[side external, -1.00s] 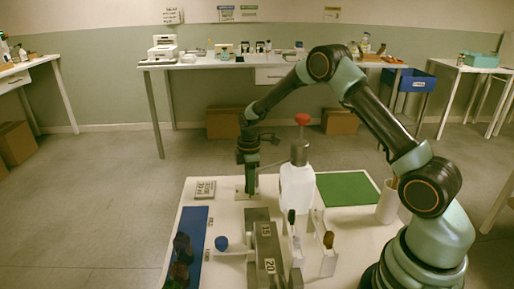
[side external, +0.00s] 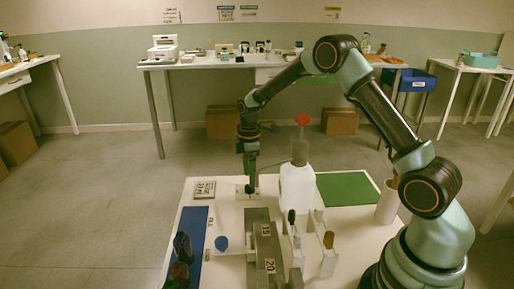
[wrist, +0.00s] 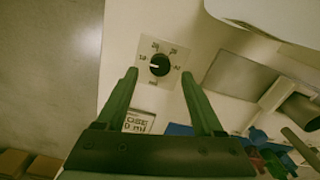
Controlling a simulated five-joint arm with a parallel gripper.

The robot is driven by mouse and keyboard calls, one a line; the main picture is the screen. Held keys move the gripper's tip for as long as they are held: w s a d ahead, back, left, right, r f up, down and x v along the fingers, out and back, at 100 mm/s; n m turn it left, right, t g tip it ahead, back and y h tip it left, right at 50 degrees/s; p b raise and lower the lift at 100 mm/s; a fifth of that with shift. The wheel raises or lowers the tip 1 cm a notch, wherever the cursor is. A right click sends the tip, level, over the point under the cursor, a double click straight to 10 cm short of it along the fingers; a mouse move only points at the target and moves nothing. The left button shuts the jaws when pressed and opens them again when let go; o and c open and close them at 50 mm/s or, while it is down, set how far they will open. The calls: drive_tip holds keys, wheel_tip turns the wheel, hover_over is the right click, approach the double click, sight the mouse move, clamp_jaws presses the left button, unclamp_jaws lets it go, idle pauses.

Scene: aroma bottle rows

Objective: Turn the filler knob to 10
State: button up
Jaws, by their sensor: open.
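The filler knob (wrist: 159,65) is a round black knob with a white pointer mark on a pale square dial plate (wrist: 147,74). Small printed labels ring it, too small to read surely. The pointer mark lies toward the left in the wrist view, near a label that looks like 10. My gripper (wrist: 159,75) is open, its two green fingers to either side of the knob in that view, with nothing held. In the side view my gripper (side external: 251,190) points down over the dial plate (side external: 241,195) and hides the knob. Whether the fingertips touch the knob cannot be told.
A white bottle (side external: 297,187) with a red top stands right of my gripper. A small labelled panel (side external: 204,189) lies to the left. Dark bottles (side external: 182,246) stand on a blue mat (side external: 198,222). A grey block (side external: 262,240) is in front; a green mat (side external: 346,188) is at right.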

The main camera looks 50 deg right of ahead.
wheel_tip(320, 180, up, 9)
drive_tip(key=shift+f, duration=0.2)
idle(0.3)
drive_tip(key=s+a+r+m+t, duration=0.2)
drive_tip(key=s+a+r+m, duration=0.15)
drive_tip(key=s+r, duration=0.35)
drive_tip(key=s+a+r+m+t, duration=0.2)
drive_tip(key=s+a+r+m, duration=0.15)
drive_tip(key=s+r, duration=0.3)
drive_tip(key=s+a+f+m+t, duration=0.1)
drive_tip(key=s+m, duration=0.3)
drive_tip(key=s, duration=0.2)
drive_tip(key=shift+s+a+f+t, duration=0.25)
drive_tip(key=shift+s+t, duration=0.05)
drive_tip(key=shift+s, duration=0.1)
